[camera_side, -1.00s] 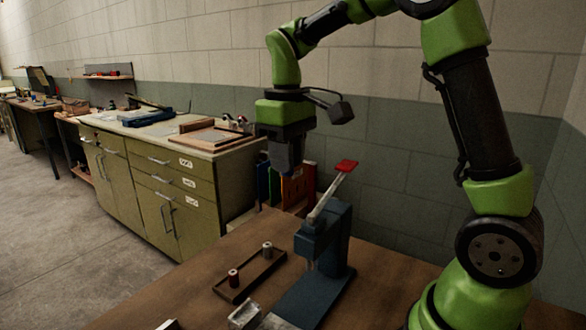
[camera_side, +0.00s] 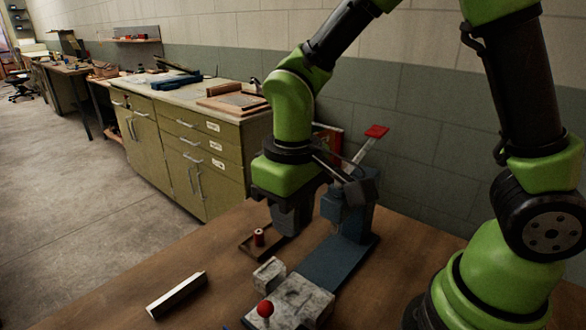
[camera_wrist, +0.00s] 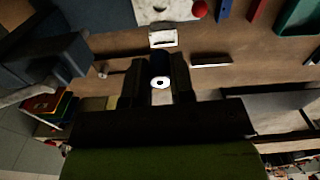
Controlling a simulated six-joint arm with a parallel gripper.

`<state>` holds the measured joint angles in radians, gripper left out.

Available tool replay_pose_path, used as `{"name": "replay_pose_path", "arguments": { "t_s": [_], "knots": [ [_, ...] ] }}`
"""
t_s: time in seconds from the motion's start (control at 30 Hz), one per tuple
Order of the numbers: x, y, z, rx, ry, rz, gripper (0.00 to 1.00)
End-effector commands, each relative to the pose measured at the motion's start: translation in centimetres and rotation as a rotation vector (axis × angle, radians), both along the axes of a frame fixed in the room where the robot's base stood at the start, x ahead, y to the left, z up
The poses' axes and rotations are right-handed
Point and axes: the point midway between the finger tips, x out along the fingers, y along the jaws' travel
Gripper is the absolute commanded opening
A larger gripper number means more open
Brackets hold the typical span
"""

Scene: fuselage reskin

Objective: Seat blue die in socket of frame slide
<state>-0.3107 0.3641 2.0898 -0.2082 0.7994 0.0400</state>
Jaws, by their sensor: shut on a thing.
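In the wrist view, my gripper (camera_wrist: 159,88) is shut on a dark blue piece, which looks like the blue die (camera_wrist: 159,64); a white ring with a dark hole shows on it. The gripper is apart from the slide.
The blue press (camera_side: 354,222) with a red-tipped lever stands right beside my gripper.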

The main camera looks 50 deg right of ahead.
Motion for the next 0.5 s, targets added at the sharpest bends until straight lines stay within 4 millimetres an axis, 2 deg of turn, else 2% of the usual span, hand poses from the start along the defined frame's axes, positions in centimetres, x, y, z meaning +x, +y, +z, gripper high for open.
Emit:
{"name": "replay_pose_path", "arguments": {
  "t_s": [0.03, 0.1, 0.2, 0.3, 0.5],
  "knots": [
    [-0.2, -0.1, -1.6, -0.004, 0.012, 0.0, 0.0],
    [-0.2, -0.1, -3.5, -0.004, 0.012, 0.0, 0.0],
    [-0.1, 0.0, -5.4, -0.003, 0.009, -0.001, 0.0],
    [-0.1, 0.0, -6.5, -0.001, 0.004, -0.001, 0.0],
    [0.0, 0.0, -6.8, 0.0, -0.001, -0.001, 0.0]
  ]
}}
